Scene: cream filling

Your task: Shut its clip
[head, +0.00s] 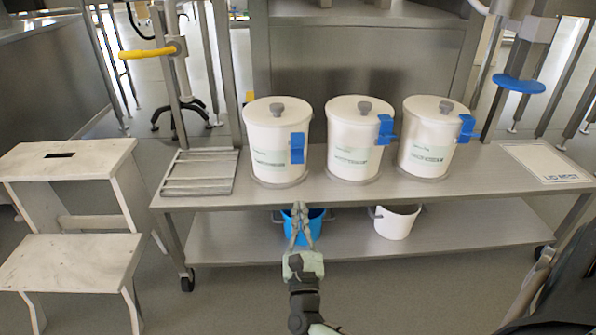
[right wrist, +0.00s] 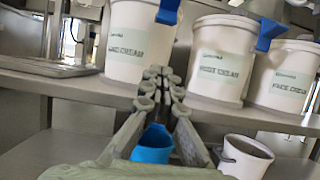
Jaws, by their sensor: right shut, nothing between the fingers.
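Three white lidded tubs stand in a row on the metal table: left tub (head: 268,133), middle tub (head: 349,150), right tub (head: 425,150). The left tub's blue clip (head: 297,148) hangs down flat along its side. The middle tub's blue clip (head: 385,130) and the right tub's blue clip (head: 466,128) sit higher and jut outward. In the right wrist view, the left clip (right wrist: 168,12) and middle clip (right wrist: 268,34) show at the top. My right gripper (head: 300,207) is shut and empty, in front of the table edge below the left tub. My left gripper is out of view.
The table (head: 350,193) carries a slatted metal rack (head: 200,172) at left and a white sign (head: 547,163) at right. A blue bucket (head: 316,226) and a white bucket (head: 396,222) stand on the lower shelf. A step stool (head: 75,165) stands left.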

